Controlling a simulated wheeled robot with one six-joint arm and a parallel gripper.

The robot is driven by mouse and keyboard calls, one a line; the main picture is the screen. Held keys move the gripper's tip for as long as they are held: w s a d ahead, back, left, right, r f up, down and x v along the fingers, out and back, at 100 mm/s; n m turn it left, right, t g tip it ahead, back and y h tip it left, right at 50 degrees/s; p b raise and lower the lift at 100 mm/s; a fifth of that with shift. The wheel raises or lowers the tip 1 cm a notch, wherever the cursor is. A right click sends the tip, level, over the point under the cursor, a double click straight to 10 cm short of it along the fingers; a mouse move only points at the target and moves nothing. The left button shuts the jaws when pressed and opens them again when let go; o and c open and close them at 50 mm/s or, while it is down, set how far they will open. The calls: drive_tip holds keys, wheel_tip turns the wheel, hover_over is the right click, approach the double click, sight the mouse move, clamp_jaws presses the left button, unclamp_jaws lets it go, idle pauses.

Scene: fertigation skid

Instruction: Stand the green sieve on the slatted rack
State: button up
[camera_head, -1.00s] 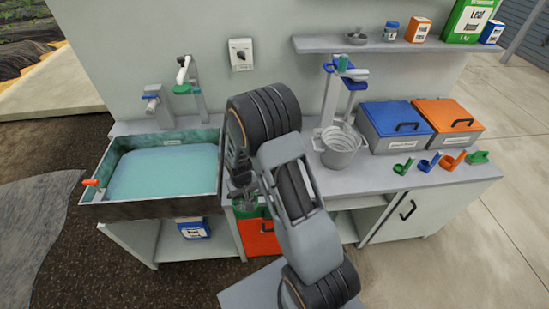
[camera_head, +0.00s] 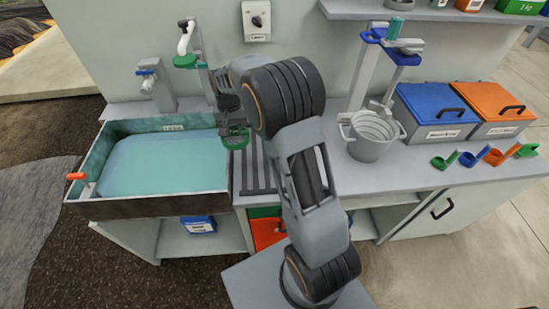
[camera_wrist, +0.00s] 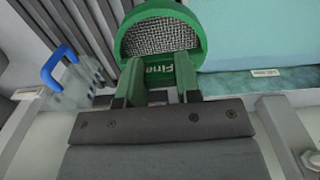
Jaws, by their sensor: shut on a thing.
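The green sieve (camera_head: 236,141) hangs below my gripper in the head view, by the basin's right edge. In the wrist view the sieve (camera_wrist: 160,36) shows its grey mesh, green rim and the word "Fine". My gripper (camera_wrist: 158,93) is shut on the sieve's green handle part; in the head view the gripper (camera_head: 232,118) is dark and partly hidden by my arm. The slatted rack (camera_head: 263,176) lies just right of the basin, partly covered by my arm. Its slats (camera_wrist: 48,32) show at upper left in the wrist view. I cannot tell any contact between sieve and rack.
A water-filled basin (camera_head: 160,168) is left of the rack, with a tap (camera_head: 188,45) behind. A clear vessel with a blue handle (camera_wrist: 62,62) stands near the rack. A grey bucket (camera_head: 371,138), lidded boxes (camera_head: 437,112) and several coloured scoops (camera_head: 468,158) are at right.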

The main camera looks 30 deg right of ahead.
drive_tip(key=shift+w+d+r+m, duration=0.2)
drive_tip(key=shift+w+r+m, duration=0.15)
drive_tip(key=shift+r, duration=0.15)
drive_tip(key=w+d+f+p, duration=0.1)
drive_tip(key=w+d+f, duration=0.1)
drive_tip(key=d+f, duration=0.1)
drive_tip(key=w+d+f+p, duration=0.1)
drive_tip(key=d+f, duration=0.2)
drive_tip(key=d, duration=0.2)
drive_tip(key=w+d+f+p, duration=0.1)
drive_tip(key=w+d+f, duration=0.1)
drive_tip(key=d+f, duration=0.1)
drive_tip(key=shift+w+d+f+p, duration=0.2)
drive_tip(key=shift+w+d+p, duration=0.1)
drive_tip(key=shift+d, duration=0.35)
drive_tip(key=shift+f+p, duration=0.6)
drive_tip(key=shift+f, duration=0.9)
drive_tip(key=shift+f, duration=0.2)
drive_tip(key=o, duration=0.9)
